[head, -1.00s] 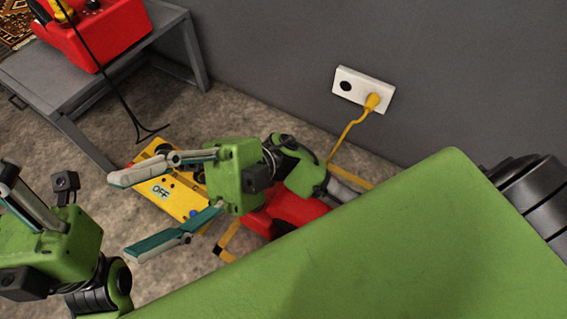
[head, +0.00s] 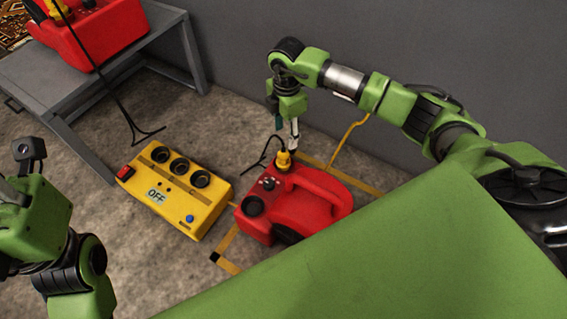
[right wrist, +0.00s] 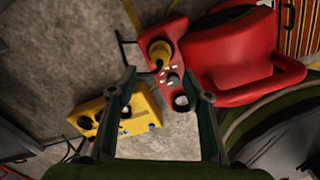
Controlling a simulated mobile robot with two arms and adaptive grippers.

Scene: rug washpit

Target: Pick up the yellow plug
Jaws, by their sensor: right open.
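A yellow plug (head: 283,159) stands upright in the top of the red machine (head: 318,200) on the floor, with a black cord beside it. The plug also shows in the right wrist view (right wrist: 160,50), just beyond the fingertips. My right gripper (head: 287,132) points down right above the plug, open, its fingers apart and nothing held. In the right wrist view the open fingers (right wrist: 160,82) frame the near end of the red machine. My left gripper (head: 12,195) is at the left edge, its fingers mostly cut off.
A yellow power box (head: 178,190) with round sockets, a red switch and an "OFF" display lies left of the red machine. A grey table (head: 95,90) at upper left carries another red machine (head: 105,32). A yellow cord (head: 347,140) runs down the grey wall.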

